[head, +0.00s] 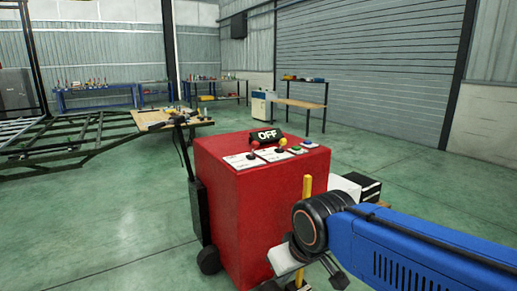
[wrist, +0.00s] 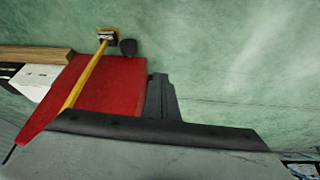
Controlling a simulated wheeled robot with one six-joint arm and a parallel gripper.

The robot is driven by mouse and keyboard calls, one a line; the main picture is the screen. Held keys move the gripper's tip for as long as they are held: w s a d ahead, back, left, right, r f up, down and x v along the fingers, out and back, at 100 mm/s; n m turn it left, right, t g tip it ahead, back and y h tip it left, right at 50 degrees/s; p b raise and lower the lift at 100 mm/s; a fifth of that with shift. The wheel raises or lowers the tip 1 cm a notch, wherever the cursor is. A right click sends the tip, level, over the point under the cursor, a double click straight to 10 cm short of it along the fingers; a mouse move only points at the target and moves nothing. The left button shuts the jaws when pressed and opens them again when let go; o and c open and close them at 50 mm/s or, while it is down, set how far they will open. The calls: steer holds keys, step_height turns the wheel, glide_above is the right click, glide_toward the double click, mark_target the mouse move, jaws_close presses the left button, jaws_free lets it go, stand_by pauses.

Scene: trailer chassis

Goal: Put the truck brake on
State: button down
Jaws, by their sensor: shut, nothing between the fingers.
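A yellow lever (head: 306,187) stands upright at the right side of the red control cart (head: 228,215). Its middle is partly hidden behind my wrist in the head view. In the wrist view the yellow lever (wrist: 88,74) runs alongside the red cart (wrist: 112,85) to a yellow base on the floor. My gripper (wrist: 159,88) is shut and empty, apart from the lever and to its right in that view. On the cart top, a black display (head: 266,136) reads OFF above small levers and buttons.
A trailer frame (head: 75,140) stands at the left, with a wooden board on it. A white and black box (head: 356,187) is behind the lever. Workbenches (head: 305,104) line the back wall. The green floor is open left of the cart and at the far right.

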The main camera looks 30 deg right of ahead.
mark_target(257, 146)
steer(key=w+d+r+t+h, duration=0.1)
steer(key=w+d+r+t, duration=0.2)
steer(key=w, duration=0.7)
steer(key=w+d+t, duration=0.2)
steer(key=w+d, duration=0.2)
steer(key=w, duration=0.6)
steer(key=w+d+r+t+h, duration=0.1)
steer(key=w+d+r+t, duration=0.2)
steer(key=w, duration=0.7)
steer(key=w+d+t+y, duration=0.1)
steer(key=w+d+t, duration=0.6)
steer(key=w, duration=0.5)
steer(key=s+d+f+t+y, duration=0.1)
steer(key=d+f+t+y, duration=0.1)
steer(key=d, duration=0.4)
steer(key=shift+f+n+t+y, duration=0.3)
steer(key=shift+f+n+t, duration=0.1)
steer(key=shift+t, duration=0.5)
steer(key=shift+r, duration=0.1)
steer(key=x, duration=1.3)
steer(key=shift+w+a+r, duration=0.15)
steer(key=shift+w, duration=0.2)
